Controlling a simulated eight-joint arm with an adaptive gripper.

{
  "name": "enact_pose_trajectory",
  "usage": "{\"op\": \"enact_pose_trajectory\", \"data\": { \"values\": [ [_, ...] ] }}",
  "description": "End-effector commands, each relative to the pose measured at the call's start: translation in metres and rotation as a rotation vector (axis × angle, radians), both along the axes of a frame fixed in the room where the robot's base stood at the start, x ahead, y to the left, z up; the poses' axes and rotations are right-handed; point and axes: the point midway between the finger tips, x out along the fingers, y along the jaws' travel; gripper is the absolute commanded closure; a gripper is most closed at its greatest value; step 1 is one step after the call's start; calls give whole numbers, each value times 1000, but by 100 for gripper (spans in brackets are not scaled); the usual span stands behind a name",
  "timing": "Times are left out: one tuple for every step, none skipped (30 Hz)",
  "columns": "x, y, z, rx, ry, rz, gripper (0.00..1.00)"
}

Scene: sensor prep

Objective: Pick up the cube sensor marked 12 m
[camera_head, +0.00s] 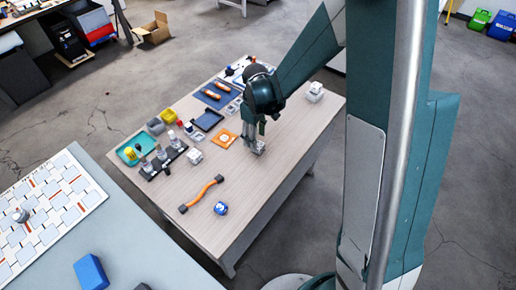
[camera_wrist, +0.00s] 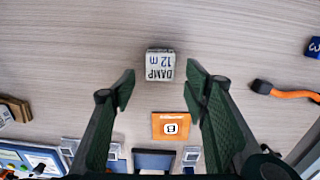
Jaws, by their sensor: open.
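The cube sensor marked "DAMP 12 m" (camera_wrist: 160,64) is whitish with dark lettering and sits on the light wood table. In the wrist view it lies just beyond my gripper (camera_wrist: 160,86), between the lines of the two fingers. The fingers are apart and empty, with bare table showing between them. In the head view my gripper (camera_head: 254,138) points down over the table, and the cube (camera_head: 259,149) shows partly behind its tips. I cannot tell the exact height of the tips above the cube.
An orange card (camera_wrist: 171,125) lies near the cube. Another white cube (camera_head: 194,156), trays and tools line the table's left side. Bare wood surrounds the marked cube.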

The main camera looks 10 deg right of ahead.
Motion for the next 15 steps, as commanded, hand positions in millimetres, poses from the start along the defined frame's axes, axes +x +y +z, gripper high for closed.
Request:
{"op": "enact_pose_trajectory", "data": {
  "values": [
    [0,0,0,0,0,0,55],
    [0,0,0,0,0,0,55],
    [0,0,0,0,0,0,55],
    [0,0,0,0,0,0,55],
    [0,0,0,0,0,0,55],
    [0,0,0,0,0,0,55],
    [0,0,0,0,0,0,55],
    [0,0,0,0,0,0,55],
    [0,0,-1,0,0,0,55],
    [0,0,-2,0,0,0,55],
    [0,0,-4,0,0,0,55],
    [0,0,-6,0,0,0,55],
    [0,0,-8,0,0,0,55],
    [0,-1,-11,0,0,0,55],
    [-1,-1,-15,0,0,0,55]
  ]
}}
